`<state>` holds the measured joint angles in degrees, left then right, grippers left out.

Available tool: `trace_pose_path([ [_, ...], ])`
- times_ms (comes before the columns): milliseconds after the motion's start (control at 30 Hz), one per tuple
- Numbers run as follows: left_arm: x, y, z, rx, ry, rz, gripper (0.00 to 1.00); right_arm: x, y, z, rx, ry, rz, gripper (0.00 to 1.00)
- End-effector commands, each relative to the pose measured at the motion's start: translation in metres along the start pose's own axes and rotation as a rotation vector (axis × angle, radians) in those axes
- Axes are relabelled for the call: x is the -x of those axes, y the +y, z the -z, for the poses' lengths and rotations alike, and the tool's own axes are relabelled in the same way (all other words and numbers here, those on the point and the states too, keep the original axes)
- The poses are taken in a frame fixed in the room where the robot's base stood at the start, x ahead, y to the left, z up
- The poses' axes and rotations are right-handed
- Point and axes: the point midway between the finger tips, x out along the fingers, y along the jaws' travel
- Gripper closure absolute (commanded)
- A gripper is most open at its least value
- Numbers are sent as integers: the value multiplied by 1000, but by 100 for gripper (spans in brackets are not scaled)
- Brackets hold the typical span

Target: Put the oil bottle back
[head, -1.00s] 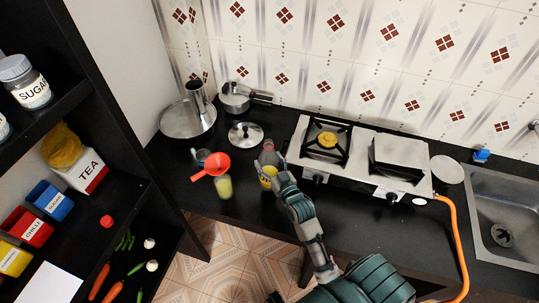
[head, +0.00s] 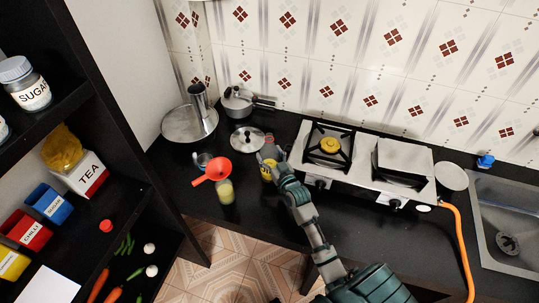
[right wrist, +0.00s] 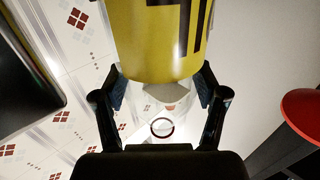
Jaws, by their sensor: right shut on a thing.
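My right gripper (head: 272,158) is shut on the oil bottle (head: 266,173), which has a yellow label. In the right wrist view the bottle (right wrist: 160,45) sits between both fingers (right wrist: 160,110), with its clear part and a reddish ring below the label. In the head view the hand covers much of the bottle, and I cannot tell whether its base touches the counter. My left gripper is not in view.
A red funnel (head: 212,170) sits at a glass with yellow liquid (head: 225,191), left of the bottle. Behind are a lid (head: 247,138), pans and the stove (head: 365,167). A dark shelf (head: 95,120) with jars stands left. The sink (head: 510,220) is right.

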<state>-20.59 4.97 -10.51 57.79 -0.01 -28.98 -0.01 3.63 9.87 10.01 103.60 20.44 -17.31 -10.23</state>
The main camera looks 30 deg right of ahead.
Motion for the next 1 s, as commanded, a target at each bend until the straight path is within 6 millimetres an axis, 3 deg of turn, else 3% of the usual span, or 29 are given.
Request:
trace_pose_path([
  [33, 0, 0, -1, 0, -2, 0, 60, 0, 0, -1, 0, -1, 0, 26],
  [133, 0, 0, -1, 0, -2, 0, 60, 0, 0, -1, 0, -1, 0, 3],
  [567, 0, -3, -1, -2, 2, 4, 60, 6, 0, -1, 1, -2, 0, 3],
  [1000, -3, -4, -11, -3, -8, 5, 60, 95, 0, -1, 1, -4, 0, 3],
])
